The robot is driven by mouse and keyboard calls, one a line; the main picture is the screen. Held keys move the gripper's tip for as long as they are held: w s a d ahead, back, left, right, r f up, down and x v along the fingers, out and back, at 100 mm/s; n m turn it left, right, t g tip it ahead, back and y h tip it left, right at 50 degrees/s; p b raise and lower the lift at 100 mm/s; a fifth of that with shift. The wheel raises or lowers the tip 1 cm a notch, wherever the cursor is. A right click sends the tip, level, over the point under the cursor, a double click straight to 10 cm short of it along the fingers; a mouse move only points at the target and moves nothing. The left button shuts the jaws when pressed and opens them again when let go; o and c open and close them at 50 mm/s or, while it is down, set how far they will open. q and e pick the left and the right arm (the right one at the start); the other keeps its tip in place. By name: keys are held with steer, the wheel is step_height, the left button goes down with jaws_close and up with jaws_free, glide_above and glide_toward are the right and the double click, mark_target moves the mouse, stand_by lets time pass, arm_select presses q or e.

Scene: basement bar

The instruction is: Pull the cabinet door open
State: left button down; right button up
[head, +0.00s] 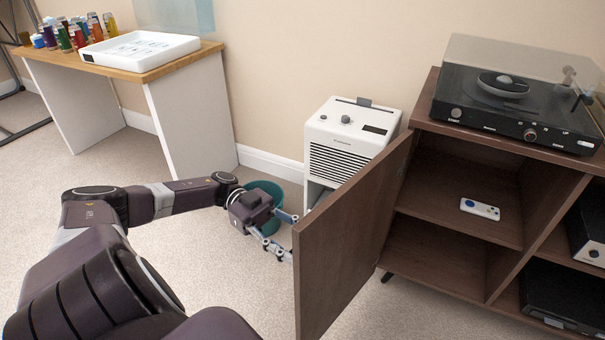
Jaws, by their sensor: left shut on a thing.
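The brown cabinet door (348,235) stands swung wide open, out from the left side of the dark wooden cabinet (445,260). Its inner face is toward me. My left gripper (290,238) is at the door's free left edge, shut on the door, with its fingertips partly hidden behind that edge. The handle is not visible from here. Inside the opened compartment, a shelf holds a white remote-like device (480,209). My right gripper is not in view.
A turntable (515,95) stands on the cabinet top. A white appliance (350,135) and a teal bin (262,215) stand behind the door. A desk (140,70) with cans and a white tray is at the upper left. Carpet is clear below the gripper.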

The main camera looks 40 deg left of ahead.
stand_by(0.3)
arm_select(q)
steer(key=c, duration=1.1)
jaws_free()
steer(key=shift+s+a, duration=0.15)
steer(key=shift+a, duration=3.6)
